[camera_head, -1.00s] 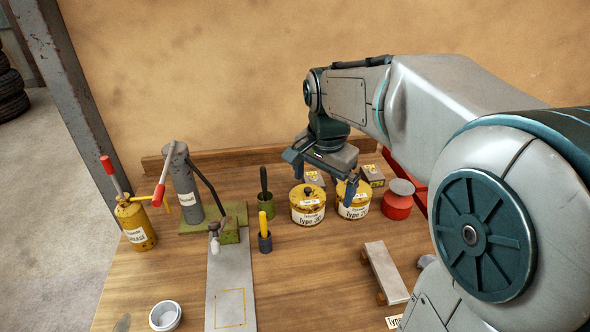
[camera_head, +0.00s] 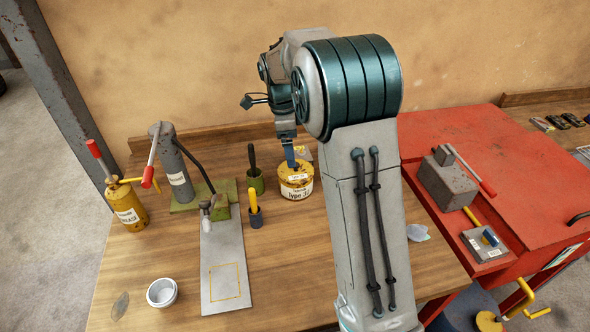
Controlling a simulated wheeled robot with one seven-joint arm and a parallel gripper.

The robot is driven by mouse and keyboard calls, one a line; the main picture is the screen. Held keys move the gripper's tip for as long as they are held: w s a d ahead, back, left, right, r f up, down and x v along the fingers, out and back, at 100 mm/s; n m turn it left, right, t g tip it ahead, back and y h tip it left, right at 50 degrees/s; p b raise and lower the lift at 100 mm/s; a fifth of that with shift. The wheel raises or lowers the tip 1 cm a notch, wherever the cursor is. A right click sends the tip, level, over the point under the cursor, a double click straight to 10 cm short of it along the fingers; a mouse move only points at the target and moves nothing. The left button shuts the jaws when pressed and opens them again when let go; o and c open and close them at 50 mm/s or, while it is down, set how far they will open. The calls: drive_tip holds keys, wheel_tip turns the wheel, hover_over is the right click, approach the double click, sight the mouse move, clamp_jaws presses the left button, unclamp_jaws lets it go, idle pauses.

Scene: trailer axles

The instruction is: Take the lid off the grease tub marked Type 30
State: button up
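The grease tub (camera_head: 296,189) is a yellow tub with a white label that reads "Type 3" and a last character too small to be sure of. Its yellow lid (camera_head: 303,171) is on it. My gripper (camera_head: 290,160) points down over this tub, its visible blue fingertip at or just above the lid's middle. The gripper is seen edge-on, so its opening is hidden, and I cannot tell whether it touches the lid. The second yellow tub beside it is hidden behind my arm.
A white bowl (camera_head: 162,291) sits near the front. A red cabinet (camera_head: 450,150) is at right. Bare wood lies in front of the tub.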

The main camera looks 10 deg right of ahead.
sight(296, 168)
drive_tip(key=f, duration=0.2)
drive_tip(key=f+p, duration=0.1)
drive_tip(key=f, duration=0.1)
drive_tip(key=d+f, duration=0.1)
drive_tip(key=f, duration=0.2)
drive_tip(key=shift+s+d+f+p, duration=0.1)
drive_tip(key=shift+s+p, duration=0.05)
drive_tip(key=shift+p, duration=0.2)
drive_tip(key=c, duration=0.7)
